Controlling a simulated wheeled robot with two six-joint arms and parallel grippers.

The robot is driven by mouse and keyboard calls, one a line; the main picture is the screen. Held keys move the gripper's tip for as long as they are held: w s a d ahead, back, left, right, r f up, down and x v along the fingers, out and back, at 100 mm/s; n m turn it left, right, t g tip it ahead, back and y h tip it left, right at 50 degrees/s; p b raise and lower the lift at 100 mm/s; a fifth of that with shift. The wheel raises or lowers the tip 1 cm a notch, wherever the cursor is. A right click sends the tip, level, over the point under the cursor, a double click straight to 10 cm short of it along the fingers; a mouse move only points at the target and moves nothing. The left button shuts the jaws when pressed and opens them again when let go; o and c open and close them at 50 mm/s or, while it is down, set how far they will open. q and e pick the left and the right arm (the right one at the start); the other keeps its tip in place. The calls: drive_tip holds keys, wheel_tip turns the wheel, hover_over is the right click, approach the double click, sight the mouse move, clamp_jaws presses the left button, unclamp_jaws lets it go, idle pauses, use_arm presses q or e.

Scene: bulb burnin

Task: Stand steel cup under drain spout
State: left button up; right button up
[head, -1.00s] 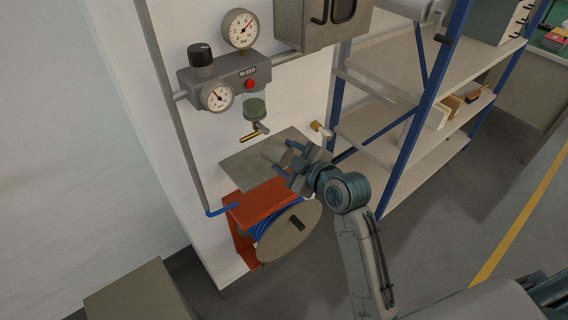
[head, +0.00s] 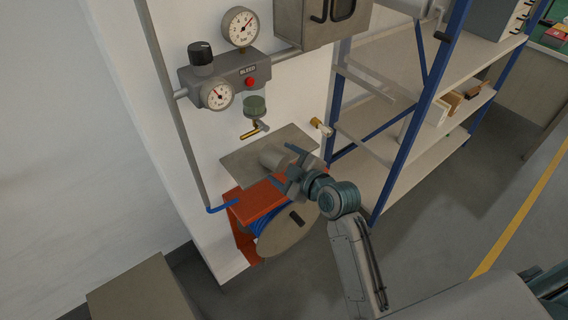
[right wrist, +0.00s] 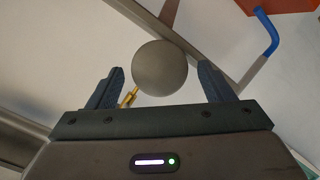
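The steel cup (head: 270,157) is a plain grey cylinder. In the head view it shows in front of the grey drip plate (head: 237,163), right of and below the drain spout (head: 250,134). In the right wrist view the cup (right wrist: 160,67) shows end-on as a grey disk, with the brass spout (right wrist: 129,97) beside it. My right gripper (head: 291,166) is at the cup's near side. Its fingers (right wrist: 160,85) stand apart on either side of the cup, with a visible gap at each side. I cannot tell whether the cup touches the plate. My left gripper is out of view.
An orange hose reel (head: 262,203) sits below the plate. A blue hose elbow (head: 222,207) is at its left. The gauge unit (head: 230,80) and a green-grey bowl (head: 256,106) are above. A brass fitting (head: 321,127) and the blue-framed shelf (head: 408,150) stand right.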

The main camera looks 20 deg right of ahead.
drive_tip(key=shift+r, duration=0.2)
drive_tip(key=shift+s+d, duration=0.15)
drive_tip(key=shift+s, duration=0.2)
drive_tip(key=b+v, duration=0.2)
drive_tip(key=v, duration=0.9)
drive_tip(key=shift+s+r, duration=0.1)
drive_tip(key=shift+r, duration=0.05)
